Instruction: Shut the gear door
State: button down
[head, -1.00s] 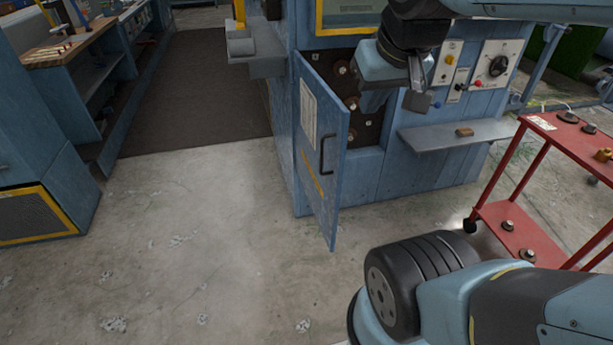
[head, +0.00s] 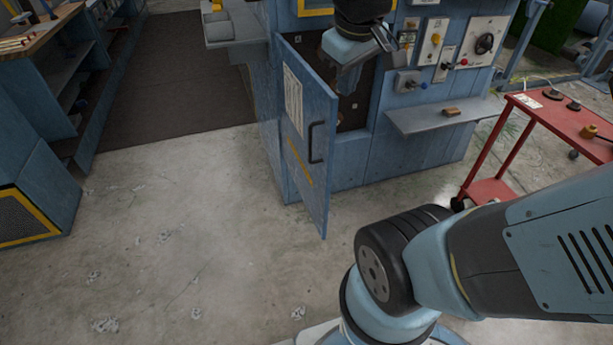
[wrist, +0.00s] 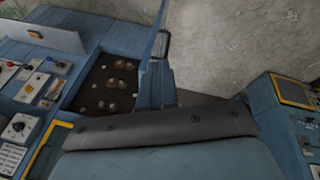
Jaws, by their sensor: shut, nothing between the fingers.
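The gear door (head: 308,140) is a blue panel with a paper sheet, a yellow mark and a dark handle (head: 317,143). It stands ajar, hinged on the left of its opening (head: 350,108), its free edge swung out toward me. In the wrist view the door (wrist: 155,82) shows nearly edge-on, beside the dark opening with brown round gear parts (wrist: 117,83).
A red cart (head: 555,120) stands farther right. Bare concrete floor (head: 190,240) lies before the door. Blue workbenches line the left.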

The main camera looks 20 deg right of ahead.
jog(key=w+a+f+n+g+h, duration=0.2)
jog(key=w+f+n, duration=0.5)
jog(key=f+n, duration=0.1)
jog(key=w+a+f+n+g+h, duration=0.2)
jog(key=w+f+n+h, duration=0.1)
jog(key=w+f+n, duration=0.45)
jog(key=w+a+f+n+h, duration=0.2)
jog(key=a+f+n, duration=0.2)
jog(key=f+n, duration=0.65)
jog(key=n+h, duration=0.1)
jog(key=n, duration=0.5)
send_near(320, 188)
jog(key=a+f+x, duration=0.1)
jog(key=x, duration=0.4)
jog(key=shift+s+d+r+t, duration=0.15)
jog(key=shift+d+t, duration=0.05)
jog(key=shift+d, duration=0.2)
jog(key=shift+s+d+r+t, duration=0.1)
jog(key=shift+s+d+t, duration=0.1)
jog(key=shift+d, duration=0.2)
jog(key=shift+d, duration=0.1)
